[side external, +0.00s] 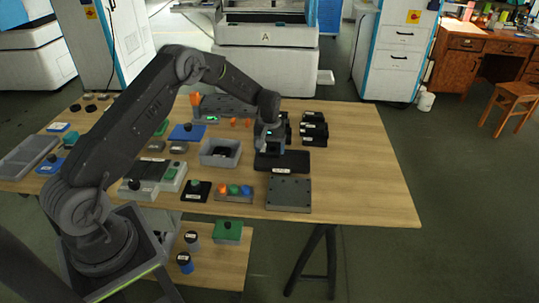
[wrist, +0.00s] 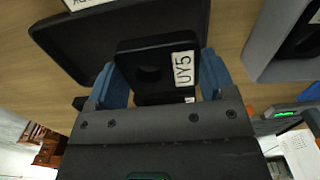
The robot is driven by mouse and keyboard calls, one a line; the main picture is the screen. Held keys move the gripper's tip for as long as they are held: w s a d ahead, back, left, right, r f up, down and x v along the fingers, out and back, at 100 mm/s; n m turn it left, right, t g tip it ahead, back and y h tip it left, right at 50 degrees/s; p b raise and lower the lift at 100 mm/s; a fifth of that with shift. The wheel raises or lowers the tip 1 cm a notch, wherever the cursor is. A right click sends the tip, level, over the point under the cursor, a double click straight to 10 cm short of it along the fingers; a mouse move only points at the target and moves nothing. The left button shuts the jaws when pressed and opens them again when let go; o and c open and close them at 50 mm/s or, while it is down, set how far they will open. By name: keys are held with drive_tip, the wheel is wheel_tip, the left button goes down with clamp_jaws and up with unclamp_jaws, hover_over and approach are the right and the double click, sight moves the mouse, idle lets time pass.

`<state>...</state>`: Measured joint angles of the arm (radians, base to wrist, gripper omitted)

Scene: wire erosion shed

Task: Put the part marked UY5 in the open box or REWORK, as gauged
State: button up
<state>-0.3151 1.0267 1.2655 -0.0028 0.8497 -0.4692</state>
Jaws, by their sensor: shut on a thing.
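The part marked UY5 (wrist: 152,66) is a black block with a round hole and a white label. My gripper (wrist: 163,78) is shut on it, with a blue finger at each side. In the side view my gripper (side external: 270,148) is over the rear part of a black tray (side external: 295,162). The tray (wrist: 60,40) also shows behind the part in the wrist view; its label is cut off and unreadable. The grey open box (side external: 220,152) stands left of my gripper. In the wrist view the box (wrist: 262,58) is at the right, with a dark labelled thing inside.
Several black parts (side external: 314,130) stand right of my gripper. A grey device with a green display (side external: 212,118) is at the back. A grey plate (side external: 289,192) and a coloured button panel (side external: 234,192) lie in front. The table's right side (side external: 370,165) is clear.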

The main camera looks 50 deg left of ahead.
sight(269, 161)
drive_tip(key=shift+f, duration=1.65)
drive_tip(key=shift+f, duration=0.1)
drive_tip(key=o, duration=1.2)
drive_tip(key=shift+f, duration=0.1)
